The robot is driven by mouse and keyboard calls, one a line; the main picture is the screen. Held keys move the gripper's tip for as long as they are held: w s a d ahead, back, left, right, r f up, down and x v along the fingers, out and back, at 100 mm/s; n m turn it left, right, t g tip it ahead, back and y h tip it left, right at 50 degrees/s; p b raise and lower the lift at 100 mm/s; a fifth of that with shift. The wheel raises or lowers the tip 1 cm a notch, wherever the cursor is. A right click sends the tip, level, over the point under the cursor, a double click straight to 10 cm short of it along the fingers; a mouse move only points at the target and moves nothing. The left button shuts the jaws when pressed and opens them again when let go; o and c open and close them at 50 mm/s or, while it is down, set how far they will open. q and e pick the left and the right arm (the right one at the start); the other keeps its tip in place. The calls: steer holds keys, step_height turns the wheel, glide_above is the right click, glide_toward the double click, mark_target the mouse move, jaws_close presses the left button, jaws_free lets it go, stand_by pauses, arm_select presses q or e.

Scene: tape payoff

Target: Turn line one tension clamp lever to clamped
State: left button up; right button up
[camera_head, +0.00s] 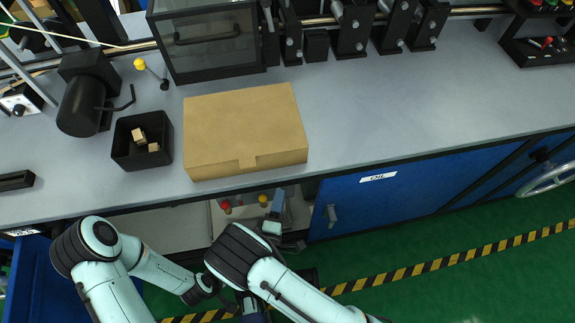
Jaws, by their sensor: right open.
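A lever with a yellow ball knob (140,64) stands on the bench at the upper left, beside the black motor-like cylinder. I cannot read a label that marks it as the line one tension clamp lever. Black clamp-like blocks (351,28) with grey handles stand along the rail at the top. My right gripper (283,222) is low, at the bench's front edge by the open recess, well away from the yellow knob and the blocks. It is open, with nothing seen in it. My left arm comes in at the lower left; its gripper is not clearly visible.
A cardboard box (245,130) and a black bin (142,158) with small brown blocks stand on the bench. Red (226,207) and yellow (263,200) knobs show in the recess below. A dark clear-sided case (208,38) stands behind the box.

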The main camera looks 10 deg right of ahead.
steer(key=b+x, duration=0.2)
steer(key=x, duration=1)
arm_select(q)
steer(key=shift+t+y, duration=0.3)
steer(key=shift+t, duration=0.2)
steer(key=w, duration=0.1)
steer(key=w+a+f, duration=0.1)
steer(key=w+f, duration=0.1)
steer(key=shift+w+a+f, duration=0.15)
steer(key=shift+w+a, duration=0.15)
steer(key=shift+a, duration=0.1)
arm_select(e)
jaws_close()
